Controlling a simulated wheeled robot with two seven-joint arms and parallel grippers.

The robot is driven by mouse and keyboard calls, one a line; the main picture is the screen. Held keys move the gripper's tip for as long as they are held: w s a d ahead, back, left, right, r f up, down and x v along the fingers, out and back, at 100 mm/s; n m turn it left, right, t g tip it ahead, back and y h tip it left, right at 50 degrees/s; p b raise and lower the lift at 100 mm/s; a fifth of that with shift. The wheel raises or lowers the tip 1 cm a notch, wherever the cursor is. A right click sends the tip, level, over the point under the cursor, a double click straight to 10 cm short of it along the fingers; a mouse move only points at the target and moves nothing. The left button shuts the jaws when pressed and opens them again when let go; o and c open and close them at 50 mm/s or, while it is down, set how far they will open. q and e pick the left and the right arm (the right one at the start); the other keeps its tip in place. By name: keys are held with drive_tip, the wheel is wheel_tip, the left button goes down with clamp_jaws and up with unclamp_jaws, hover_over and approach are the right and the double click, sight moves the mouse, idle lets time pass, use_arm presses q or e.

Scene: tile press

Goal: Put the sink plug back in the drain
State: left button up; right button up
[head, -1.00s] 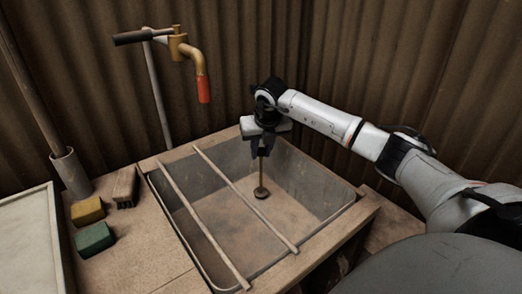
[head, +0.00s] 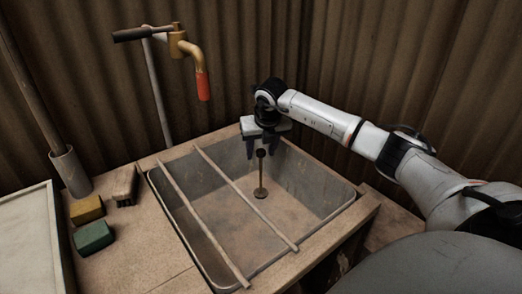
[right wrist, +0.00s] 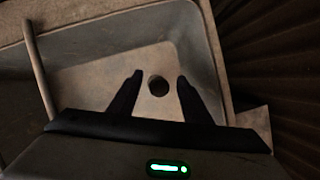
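The sink plug (head: 261,173), a thin upright stem with a small knob on top and a dark round base, stands on the floor of the grey basin (head: 215,226). No separate drain opening shows, and I cannot tell how deep the base sits. My right gripper (head: 263,152) is open over the plug, with its fingertips apart on either side of the stem's top. In the right wrist view a dark round shape, the plug seen from above (right wrist: 158,86), lies between the open fingertips (right wrist: 159,76). My left gripper is not in view.
Two rods (head: 219,217) lie across the left part of the basin. A tap with a red spout end (head: 203,87) stands behind it. A brush (head: 124,186), a yellow block (head: 87,210) and a green block (head: 94,237) rest on the wooden counter at left.

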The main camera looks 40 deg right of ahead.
drive_tip(key=shift+s+r, duration=0.1)
drive_tip(key=shift+r, duration=0.1)
drive_tip(key=p+v, duration=0.1)
drive_tip(key=v, duration=0.9)
drive_tip(key=shift+f, duration=0.1)
drive_tip(key=b+x, duration=0.1)
drive_tip(key=x, duration=0.9)
drive_tip(key=shift+f, duration=0.1)
drive_tip(key=shift+r, duration=0.25)
drive_tip(key=shift+a, duration=0.1)
